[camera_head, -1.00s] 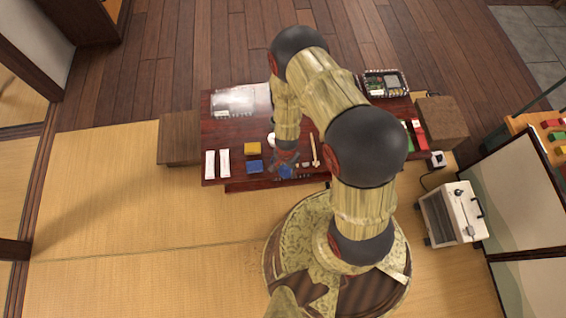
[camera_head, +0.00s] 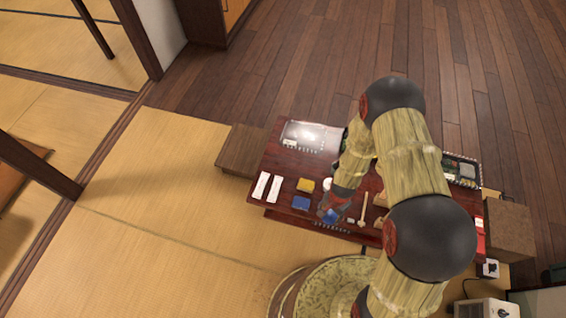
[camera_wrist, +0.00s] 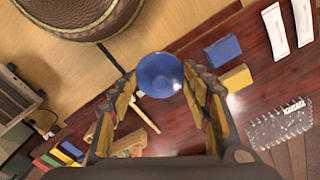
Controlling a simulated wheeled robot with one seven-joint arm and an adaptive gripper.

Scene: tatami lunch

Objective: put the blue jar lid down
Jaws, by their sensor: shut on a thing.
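The blue jar lid (camera_wrist: 160,72) is round and held between the fingertips of my gripper (camera_wrist: 159,76) in the wrist view. In the head view my gripper (camera_head: 334,208) is over the front part of the dark red low table (camera_head: 256,212), with a bit of the blue lid (camera_head: 330,216) showing at its tip. The lid looks to be above the table, though its exact height is hard to tell.
A blue block (camera_head: 301,202) and a yellow block (camera_head: 305,185) lie left of my gripper, with two white strips (camera_head: 267,187) beyond them. A clear tray (camera_head: 309,137) lies at the back. A wooden stick (camera_head: 363,208) lies to the right. Tatami left of the table is clear.

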